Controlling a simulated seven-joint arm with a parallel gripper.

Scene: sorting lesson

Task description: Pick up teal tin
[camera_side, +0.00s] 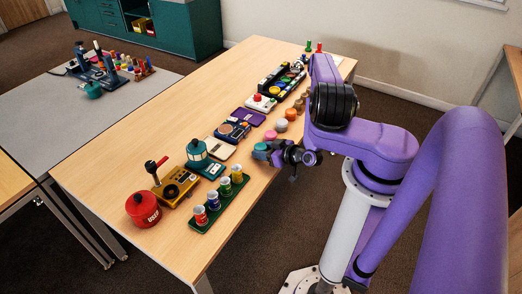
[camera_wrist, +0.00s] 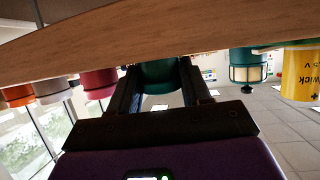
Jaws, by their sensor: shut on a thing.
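The teal tin (camera_wrist: 160,76) is between the two fingers of my gripper (camera_wrist: 160,95) in the wrist view. My gripper is shut on it. In the side view the tin (camera_side: 261,146) shows only as a small teal patch at my gripper (camera_side: 266,153), by the table's right edge. The fingers hide much of its sides. I cannot tell whether its base touches the table.
A row of tins stands beside it: pink (camera_side: 270,136), orange (camera_side: 282,125) and pale (camera_side: 291,114).

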